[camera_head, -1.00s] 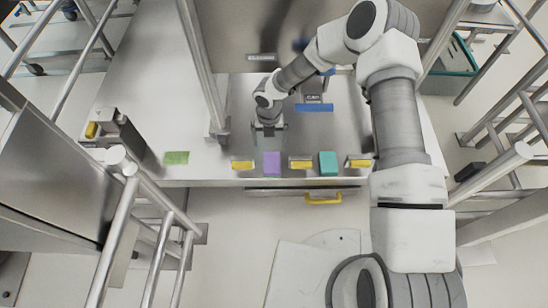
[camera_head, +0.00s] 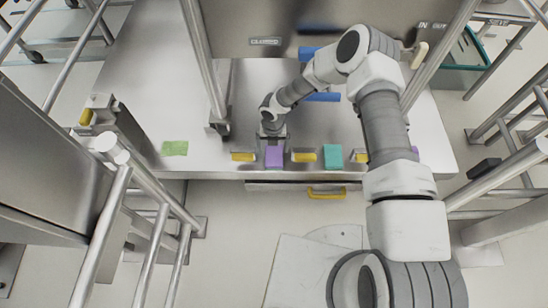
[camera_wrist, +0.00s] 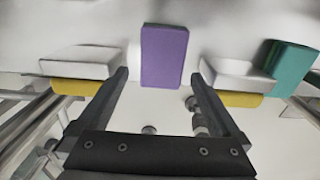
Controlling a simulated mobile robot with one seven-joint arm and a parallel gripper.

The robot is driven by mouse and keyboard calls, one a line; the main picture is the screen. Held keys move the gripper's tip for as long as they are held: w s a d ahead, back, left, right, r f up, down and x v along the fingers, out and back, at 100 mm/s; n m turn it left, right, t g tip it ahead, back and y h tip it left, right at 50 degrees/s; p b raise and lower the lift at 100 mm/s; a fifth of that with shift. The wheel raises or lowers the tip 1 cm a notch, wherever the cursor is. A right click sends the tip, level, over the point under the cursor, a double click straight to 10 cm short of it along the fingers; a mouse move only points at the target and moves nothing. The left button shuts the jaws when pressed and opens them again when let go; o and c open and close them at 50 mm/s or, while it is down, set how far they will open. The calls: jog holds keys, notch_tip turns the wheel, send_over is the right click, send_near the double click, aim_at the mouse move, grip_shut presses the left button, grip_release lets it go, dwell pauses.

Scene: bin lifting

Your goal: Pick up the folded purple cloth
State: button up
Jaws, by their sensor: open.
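The folded purple cloth (camera_head: 274,157) is a small upright-looking block near the front edge of the steel table. In the wrist view the purple cloth (camera_wrist: 164,55) lies ahead of the fingertips, roughly centred between them. My gripper (camera_head: 272,135) is just behind the cloth in the head view. In the wrist view my gripper (camera_wrist: 160,76) is open, its two dark fingers spread wider than the cloth, with nothing held. I cannot tell whether the fingertips are level with the cloth.
White-and-yellow pieces (camera_head: 243,156) (camera_head: 304,156) flank the cloth, close to my fingers. A teal folded block (camera_head: 333,156) stands to the right. A flat green cloth (camera_head: 174,148) lies left. A metal post (camera_head: 205,70) rises left of my gripper. Another purple thing (camera_head: 415,150) shows far right.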

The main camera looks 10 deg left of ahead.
aim_at(274, 155)
jog(key=f, duration=0.1)
jog(key=f+b, duration=0.1)
jog(key=f, duration=0.1)
jog(key=f+b, duration=0.1)
jog(key=f, duration=0.1)
jog(key=shift+w+d+f, duration=0.1)
jog(key=shift+w, duration=0.15)
jog(key=shift+c, duration=0.2)
jog(key=c, duration=1.1)
notch_tip(274, 155, up, 10)
jog(key=p, duration=0.3)
